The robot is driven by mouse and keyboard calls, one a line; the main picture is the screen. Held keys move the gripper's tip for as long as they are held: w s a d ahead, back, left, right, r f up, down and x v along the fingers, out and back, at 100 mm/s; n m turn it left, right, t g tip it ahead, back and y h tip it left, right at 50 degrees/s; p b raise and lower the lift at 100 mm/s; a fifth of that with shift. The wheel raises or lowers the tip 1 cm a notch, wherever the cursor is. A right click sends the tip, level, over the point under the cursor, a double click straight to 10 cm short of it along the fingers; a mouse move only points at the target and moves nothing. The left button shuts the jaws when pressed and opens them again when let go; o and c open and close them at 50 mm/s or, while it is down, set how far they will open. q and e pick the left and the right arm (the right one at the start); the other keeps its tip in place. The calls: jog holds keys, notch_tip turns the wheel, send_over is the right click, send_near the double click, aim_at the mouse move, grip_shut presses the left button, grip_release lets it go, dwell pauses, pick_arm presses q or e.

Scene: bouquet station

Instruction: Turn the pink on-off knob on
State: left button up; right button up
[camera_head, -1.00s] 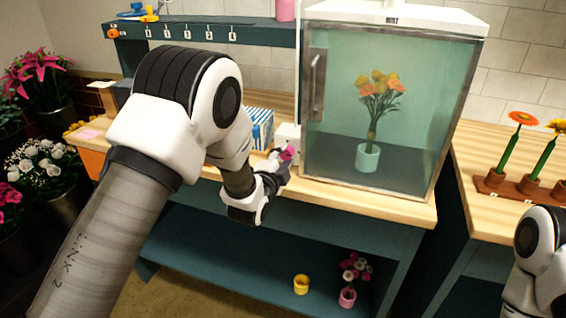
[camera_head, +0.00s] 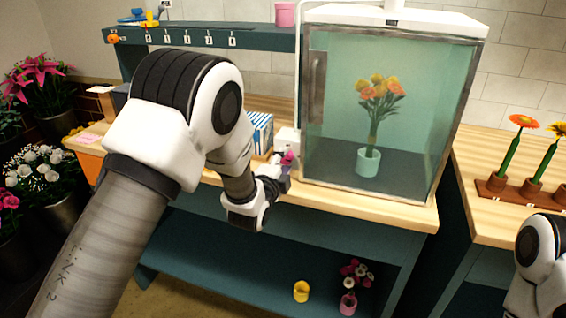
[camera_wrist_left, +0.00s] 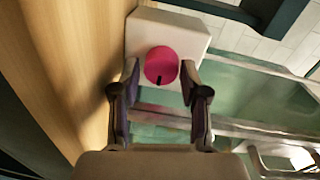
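The pink knob (camera_wrist_left: 161,64) is a short round cap with a dark mark near its lower edge in the left wrist view. It sits on a white box (camera_wrist_left: 190,32), beside the glass cabinet. In the head view the knob (camera_head: 287,157) shows small and partly hidden by my left gripper (camera_head: 277,173). In the left wrist view, the dark fingers of my left gripper (camera_wrist_left: 160,78) stand on either side of the knob. A narrow gap shows on each side, so the fingers look open around it. My right gripper is out of view.
The glass cabinet (camera_head: 335,100) with a vase of flowers stands just right of the knob. A blue-striped box (camera_head: 261,132) is left of it. A rack with flowers (camera_head: 520,188) is on the right table. The lower shelf (camera_head: 235,262) is below my left arm.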

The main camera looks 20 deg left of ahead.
pick_arm(q)
jog(key=s, duration=1.2)
jog(key=shift+a+r, duration=0.2)
jog(key=shift+r, duration=0.25)
